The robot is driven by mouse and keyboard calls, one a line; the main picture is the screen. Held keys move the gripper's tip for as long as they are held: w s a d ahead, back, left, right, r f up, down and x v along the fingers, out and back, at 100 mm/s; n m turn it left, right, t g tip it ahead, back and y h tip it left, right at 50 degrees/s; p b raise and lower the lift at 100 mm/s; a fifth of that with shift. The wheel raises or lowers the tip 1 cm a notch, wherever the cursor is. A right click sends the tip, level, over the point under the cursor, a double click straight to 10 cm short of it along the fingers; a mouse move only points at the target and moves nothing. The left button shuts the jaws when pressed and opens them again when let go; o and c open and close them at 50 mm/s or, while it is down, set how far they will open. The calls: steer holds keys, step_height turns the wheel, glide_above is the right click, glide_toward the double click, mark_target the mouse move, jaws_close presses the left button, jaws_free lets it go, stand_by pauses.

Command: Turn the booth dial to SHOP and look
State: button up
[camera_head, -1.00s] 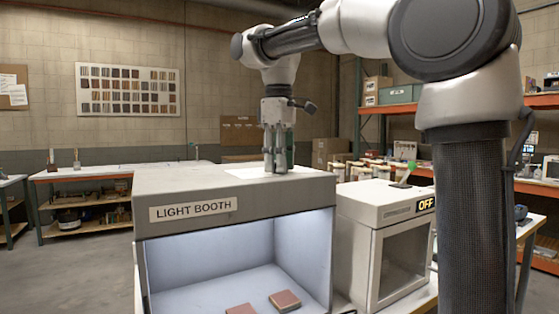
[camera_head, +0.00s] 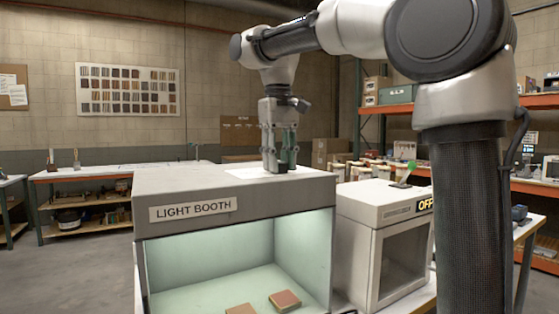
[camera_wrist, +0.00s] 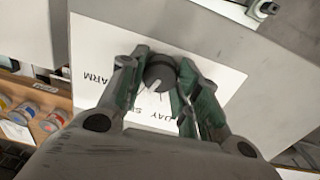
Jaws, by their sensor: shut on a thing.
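The light booth (camera_head: 300,190) stands in front of me with its open front toward me. Its inside glows pale green, and two reddish-brown samples (camera_head: 284,300) lie on its floor. The dial (camera_wrist: 159,74) shows in the wrist view as a dark round knob with a pale pointer mark, on a white label plate (camera_wrist: 110,50) on the booth's top. The plate's print is partly covered; "ARM" and "DAY" can be read, and the word behind my finger starts with "S". My gripper (camera_wrist: 160,80) is shut on the dial, a finger at each side; it also shows in the head view (camera_head: 277,168).
A white cabinet (camera_head: 370,205) with a glass door and an "OFF" sign stands right of the booth. Cans (camera_head: 365,168) stand behind it. A workbench (camera_head: 110,172) is at the back left, and orange-edged shelves (camera_head: 395,107) at the right.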

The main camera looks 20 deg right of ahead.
stand_by(0.5)
steer(key=o, duration=1)
steer(key=shift+o, duration=0.2)
step_height(320, 180, up, 12)
steer(key=shift+s+a, duration=0.1)
steer(key=shift+s, duration=0.05)
